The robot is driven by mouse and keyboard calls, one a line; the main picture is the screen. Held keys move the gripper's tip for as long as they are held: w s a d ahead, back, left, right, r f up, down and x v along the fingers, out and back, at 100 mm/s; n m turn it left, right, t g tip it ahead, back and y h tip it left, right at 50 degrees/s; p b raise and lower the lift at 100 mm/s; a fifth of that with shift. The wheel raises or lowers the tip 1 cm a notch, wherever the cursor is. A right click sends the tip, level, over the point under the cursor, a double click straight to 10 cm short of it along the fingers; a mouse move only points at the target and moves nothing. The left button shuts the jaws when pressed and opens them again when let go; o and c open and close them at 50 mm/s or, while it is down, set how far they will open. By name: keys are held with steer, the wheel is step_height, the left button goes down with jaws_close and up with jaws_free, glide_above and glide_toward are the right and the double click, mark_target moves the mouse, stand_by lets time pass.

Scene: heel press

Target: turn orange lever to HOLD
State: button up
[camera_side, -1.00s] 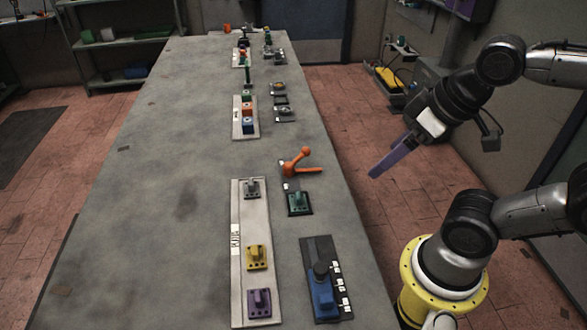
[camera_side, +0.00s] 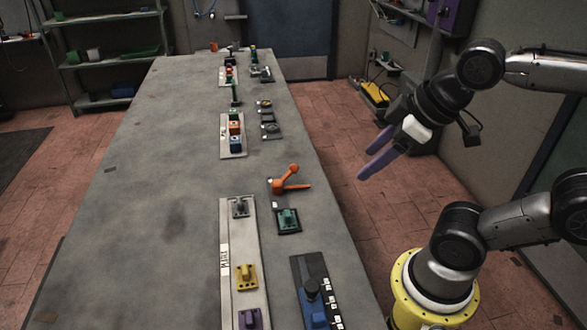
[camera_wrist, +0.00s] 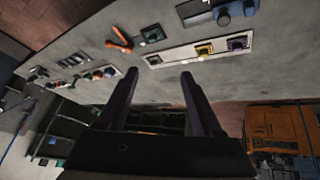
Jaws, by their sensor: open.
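The orange lever (camera_side: 287,182) stands on the grey table, right of its middle, with one arm angled up to a round knob and another low arm pointing right. It also shows in the wrist view (camera_wrist: 119,38), at upper left. A small white tag lies just below it; no HOLD marking is readable. My gripper (camera_side: 366,165), with purple fingers, is open and empty. It hangs in the air to the right of the table edge, apart from the lever. In the wrist view its two fingers (camera_wrist: 160,74) are spread with nothing between them.
A green block on a dark base (camera_side: 288,221) sits just below the lever. A pale strip (camera_side: 226,275) with grey, yellow and purple blocks lies at lower left of it. A dark panel with a blue part (camera_side: 318,318) is nearer. The table's left side is clear.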

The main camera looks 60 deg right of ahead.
steer(key=w+d+r+n, duration=0.2)
steer(key=w+r+n, duration=0.25)
steer(key=w, duration=0.45)
steer(key=n+g+h, duration=0.1)
steer(key=n+g, duration=0.2)
steer(key=g, duration=0.1)
glide_above(293, 165)
steer(key=s+a, duration=0.2)
steer(key=s+a+x, duration=0.1)
steer(key=s+x, duration=0.1)
steer(key=x, duration=0.6)
steer(key=s+a+f+x, duration=0.1)
steer(key=x, duration=1.6)
steer(key=s+x, duration=0.1)
steer(key=x, duration=0.3)
steer(key=shift+d+f, duration=0.2)
steer(key=shift+d, duration=0.2)
steer(key=shift+w, duration=0.1)
jaws_close()
steer(key=shift+r, duration=0.1)
